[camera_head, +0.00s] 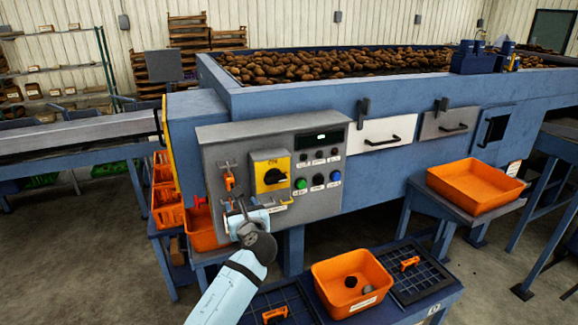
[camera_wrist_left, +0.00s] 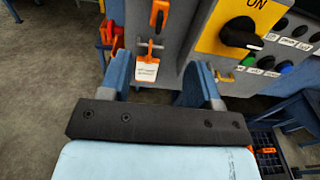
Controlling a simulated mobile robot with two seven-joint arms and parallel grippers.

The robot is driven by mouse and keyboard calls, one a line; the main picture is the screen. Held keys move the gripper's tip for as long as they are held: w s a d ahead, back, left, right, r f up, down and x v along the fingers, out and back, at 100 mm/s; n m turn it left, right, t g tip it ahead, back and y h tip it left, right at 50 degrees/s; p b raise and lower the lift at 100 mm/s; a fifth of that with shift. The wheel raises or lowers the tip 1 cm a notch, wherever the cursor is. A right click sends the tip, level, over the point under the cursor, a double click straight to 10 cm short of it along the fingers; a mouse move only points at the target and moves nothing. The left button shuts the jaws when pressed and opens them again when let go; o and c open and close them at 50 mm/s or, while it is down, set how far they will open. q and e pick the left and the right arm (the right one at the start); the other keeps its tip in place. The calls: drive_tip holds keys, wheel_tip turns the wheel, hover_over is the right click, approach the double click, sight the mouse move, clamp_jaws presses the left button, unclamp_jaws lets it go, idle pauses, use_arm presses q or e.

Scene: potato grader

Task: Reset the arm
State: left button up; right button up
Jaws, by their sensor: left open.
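My left gripper (camera_head: 238,205) is in front of the lower left part of the grey control panel (camera_head: 215,150). In the left wrist view the left gripper (camera_wrist_left: 160,66) has its two blue fingers apart, with nothing held between them. A white tag (camera_wrist_left: 147,70) hangs below an orange clip on the panel and shows between the fingers. Whether the fingers touch the panel is unclear. The yellow switch plate with a black rotary knob (camera_head: 273,176) is right of and above the gripper; the knob also shows in the left wrist view (camera_wrist_left: 242,33). My right gripper is not seen.
An orange bin (camera_head: 322,273) with dark lumps sits on the low table below, beside black grid trays (camera_head: 425,268). Another orange tray (camera_head: 460,179) stands at the right. An orange lockout piece (camera_head: 229,180) is on the panel. Potatoes (camera_head: 320,65) fill the machine top.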

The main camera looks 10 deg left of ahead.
use_arm(q)
drive_tip(key=s+d+f+n+g+h, duration=0.1)
drive_tip(key=s+f+n+h, duration=0.25)
drive_tip(key=s+f, duration=0.5)
drive_tip(key=s+d+f+n+g+h, duration=0.1)
drive_tip(key=s+f+n+h, duration=0.3)
drive_tip(key=f, duration=0.7)
drive_tip(key=s+d+f+n+g+h, duration=0.1)
drive_tip(key=s+f+n, duration=0.3)
drive_tip(key=s+n, duration=0.5)
drive_tip(key=s+d+f+n+h, duration=0.1)
drive_tip(key=s+f+n+h, duration=0.2)
drive_tip(key=s+n, duration=0.7)
drive_tip(key=s+f, duration=0.2)
drive_tip(key=s, duration=0.5)
drive_tip(key=shift+d+f+g+h, duration=0.15)
drive_tip(key=shift+d+g+h, duration=0.2)
drive_tip(key=shift+d+g, duration=0.05)
drive_tip(key=shift+n, duration=0.25)
